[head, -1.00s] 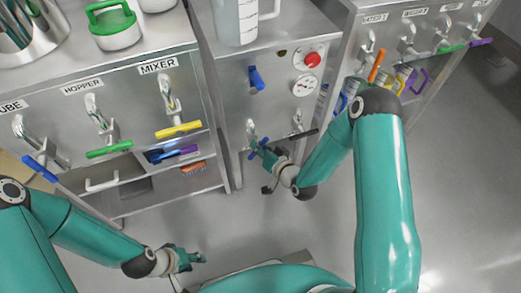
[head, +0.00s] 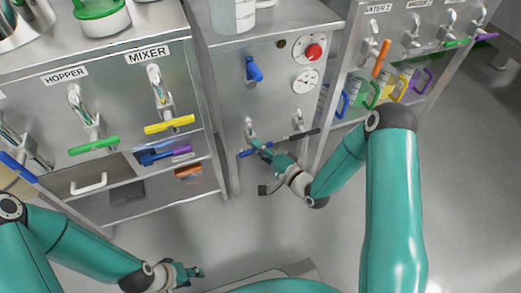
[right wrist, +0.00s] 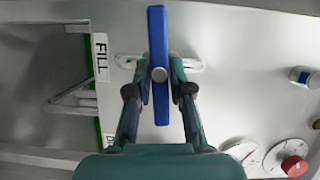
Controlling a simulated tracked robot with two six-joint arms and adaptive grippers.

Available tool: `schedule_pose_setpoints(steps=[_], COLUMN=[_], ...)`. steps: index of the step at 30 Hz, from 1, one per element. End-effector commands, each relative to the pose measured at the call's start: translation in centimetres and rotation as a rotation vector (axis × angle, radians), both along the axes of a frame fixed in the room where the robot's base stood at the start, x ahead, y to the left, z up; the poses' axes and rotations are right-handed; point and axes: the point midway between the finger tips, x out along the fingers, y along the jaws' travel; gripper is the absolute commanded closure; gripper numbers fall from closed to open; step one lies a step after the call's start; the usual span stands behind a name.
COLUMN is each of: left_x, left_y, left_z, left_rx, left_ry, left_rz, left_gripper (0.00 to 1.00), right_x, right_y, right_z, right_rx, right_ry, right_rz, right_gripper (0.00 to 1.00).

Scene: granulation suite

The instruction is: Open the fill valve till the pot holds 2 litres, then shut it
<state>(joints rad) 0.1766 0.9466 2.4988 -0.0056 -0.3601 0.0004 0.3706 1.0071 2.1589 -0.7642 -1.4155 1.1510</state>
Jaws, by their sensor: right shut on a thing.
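The fill valve's blue bar handle (head: 248,153) is on the front of the middle steel cabinet, below its silver spout fitting. In the right wrist view the blue handle (right wrist: 160,35) lies parallel to the FILL label (right wrist: 101,57). My right gripper (right wrist: 160,90) is shut on the handle's middle, a finger on each side; it also shows in the head view (head: 264,149). A clear jug with marks (head: 232,14), perhaps the pot, stands on the cabinet. Its top is cut off and its level cannot be read. My left gripper (head: 192,273) hangs empty low over the floor, too small to judge.
A black-handled valve (head: 305,134) sits close right of my right gripper. A blue knob (head: 254,70), red button (head: 314,52) and dial (head: 305,80) are above. Cabinets with coloured valves flank both sides. The floor in front (head: 225,215) is clear.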

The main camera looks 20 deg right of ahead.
Motion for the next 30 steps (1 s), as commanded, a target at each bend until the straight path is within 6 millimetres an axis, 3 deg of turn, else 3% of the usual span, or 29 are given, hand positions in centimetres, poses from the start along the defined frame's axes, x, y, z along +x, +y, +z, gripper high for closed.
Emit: schedule_pose_setpoints(steps=[22, 23, 24, 27, 30], left_x=[0.0, 0.0, 0.01, 0.0, 0.0], left_y=[0.0, 0.0, 0.0, 0.0, 0.0], left_z=[-0.66, -0.66, -0.66, -0.66, -0.65], left_rx=[0.0, 0.0, 0.0, 0.0, 0.0], left_ry=[0.0, 0.0, 0.0, 0.0, 0.0], left_rz=[0.0, 0.0, 0.0, 0.0, 0.0], left_gripper=[0.6, 0.6, 0.6, 0.6, 0.6], right_x=[0.06, 0.06, 0.06, 0.04, 0.03], right_y=[-0.58, -0.58, -0.58, -0.48, -0.37], right_z=[-0.38, -0.38, -0.39, -0.34, -0.3], right_rx=[0.101, 0.101, 0.101, 0.101, 0.101], right_ry=[0.01, 0.01, 0.01, 0.009, 0.008], right_rz=[-0.016, -0.016, -0.016, -0.013, -0.01], right_gripper=[1.0, 0.76, 0.7, 0.55, 0.55])
